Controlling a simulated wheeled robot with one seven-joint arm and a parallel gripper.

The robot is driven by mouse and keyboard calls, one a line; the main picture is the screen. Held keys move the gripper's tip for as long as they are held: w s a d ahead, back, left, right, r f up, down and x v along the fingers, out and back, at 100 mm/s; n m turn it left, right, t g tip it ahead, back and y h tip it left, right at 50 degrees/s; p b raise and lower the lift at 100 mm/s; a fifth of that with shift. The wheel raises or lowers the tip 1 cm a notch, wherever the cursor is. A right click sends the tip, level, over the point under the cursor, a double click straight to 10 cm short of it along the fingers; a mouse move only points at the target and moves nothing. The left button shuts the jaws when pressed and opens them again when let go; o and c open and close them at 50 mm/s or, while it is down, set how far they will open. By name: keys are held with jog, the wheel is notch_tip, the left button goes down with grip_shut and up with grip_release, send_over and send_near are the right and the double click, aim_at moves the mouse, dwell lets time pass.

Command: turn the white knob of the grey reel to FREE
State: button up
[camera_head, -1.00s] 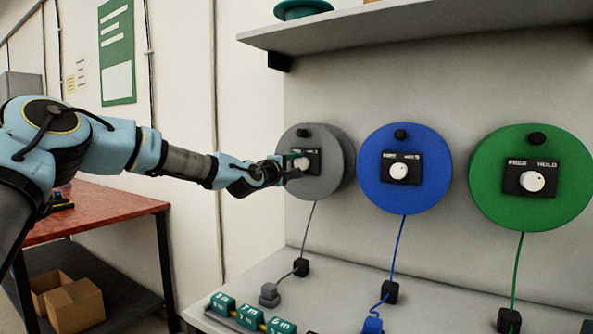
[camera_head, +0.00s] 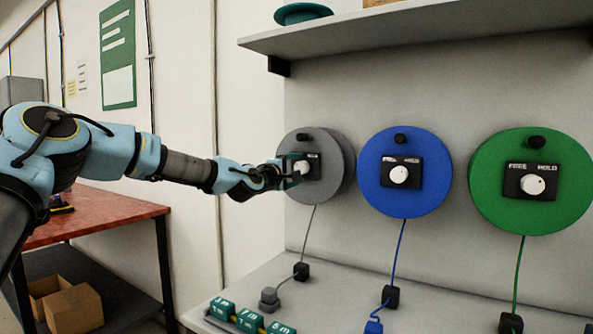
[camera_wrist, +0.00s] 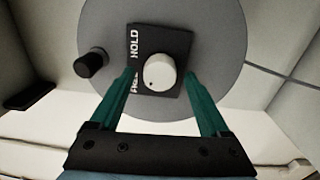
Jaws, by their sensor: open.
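The grey reel (camera_head: 325,185) hangs on the wall panel at the left of three reels. Its white knob (camera_wrist: 159,72) sits on a black plate (camera_wrist: 176,48) with the words FREE and HOLD, seen turned sideways in the wrist view. FREE is partly hidden by a finger. My gripper (camera_wrist: 160,78) is open, with one green finger on each side of the white knob and a gap to it in the picture. I cannot tell whether the fingertips reach the knob's depth. In the head view my gripper (camera_head: 293,168) is at the reel's face and partly covers the plate.
A blue reel (camera_head: 405,200) and a green reel (camera_head: 530,215) hang to the right. A black peg (camera_wrist: 90,62) sticks out of the grey reel beside the plate. A shelf (camera_head: 400,32) juts out above. A red table (camera_head: 105,210) stands left.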

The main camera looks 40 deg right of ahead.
jog(key=b+v, duration=0.3)
jog(key=v, duration=0.8)
jog(key=shift+w+f, duration=0.1)
jog(key=shift+f, duration=0.05)
dwell(0.3)
